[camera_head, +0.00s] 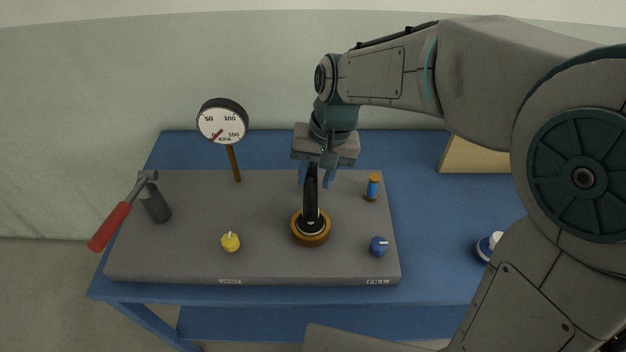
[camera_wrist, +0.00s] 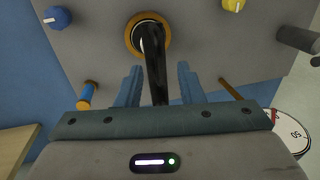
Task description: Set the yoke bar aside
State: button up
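A black bar (camera_head: 311,200), which I take to be the yoke bar, stands roughly upright over a brass-coloured ring (camera_head: 310,238) on the grey panel. Its lower end sits within the ring. My gripper (camera_head: 317,182) points down above the ring, with the bar's upper part at its fingers. In the wrist view the bar (camera_wrist: 153,50) runs from the ring (camera_wrist: 135,25) back between the two blue-grey fingers (camera_wrist: 159,72). Gaps show on both sides, so the gripper looks open around the bar. The bar's top end is hidden by the gripper.
The blue table (camera_head: 430,225) is partly clear to the right.

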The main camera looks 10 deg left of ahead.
aim_at(311, 182)
jog(key=shift+a+f, duration=0.25)
jog(key=shift+f, duration=1)
grip_shut()
